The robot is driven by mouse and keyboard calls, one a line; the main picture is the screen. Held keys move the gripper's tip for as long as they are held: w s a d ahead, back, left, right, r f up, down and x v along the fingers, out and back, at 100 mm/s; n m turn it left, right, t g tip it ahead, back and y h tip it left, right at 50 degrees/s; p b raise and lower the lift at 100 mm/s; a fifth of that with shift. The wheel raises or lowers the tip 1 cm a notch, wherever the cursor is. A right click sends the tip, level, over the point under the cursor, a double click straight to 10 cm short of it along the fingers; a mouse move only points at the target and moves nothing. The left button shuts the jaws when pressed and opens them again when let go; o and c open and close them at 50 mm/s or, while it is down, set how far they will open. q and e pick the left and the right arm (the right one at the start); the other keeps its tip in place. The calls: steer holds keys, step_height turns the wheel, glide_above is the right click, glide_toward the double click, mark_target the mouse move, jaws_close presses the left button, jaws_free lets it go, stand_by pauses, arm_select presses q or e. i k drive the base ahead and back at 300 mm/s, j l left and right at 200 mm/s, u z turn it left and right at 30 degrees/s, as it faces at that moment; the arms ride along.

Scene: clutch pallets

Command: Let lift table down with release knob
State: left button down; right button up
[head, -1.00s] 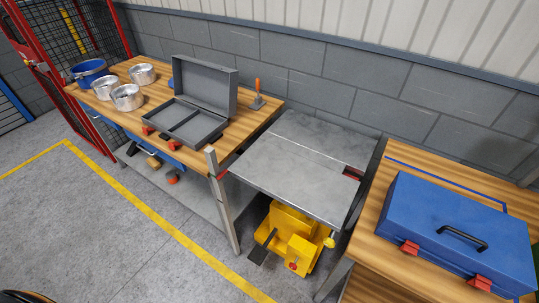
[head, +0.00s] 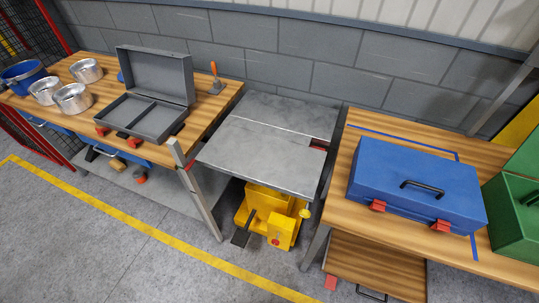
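The lift table is in the middle of the head view, with a grey metal top (head: 262,155) level with or close to the wooden benches on both sides. Its yellow base (head: 262,207) shows below the top, with a dark pedal (head: 241,236) at the lower left. A small yellow knob (head: 306,212) sits under the right front corner of the top. A red button (head: 276,241) is on the front of the yellow base. I cannot tell which of these is the release knob. Neither of my grippers is in view.
An open grey case (head: 150,105), metal pots (head: 73,98) and a blue bowl (head: 22,76) stand on the left bench. A closed blue case (head: 415,185) and a green case (head: 515,215) are on the right bench. The floor (head: 130,245) in front is clear.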

mark_target(275, 241)
steer(key=k+j+z, duration=0.25)
steer(key=j, duration=1.85)
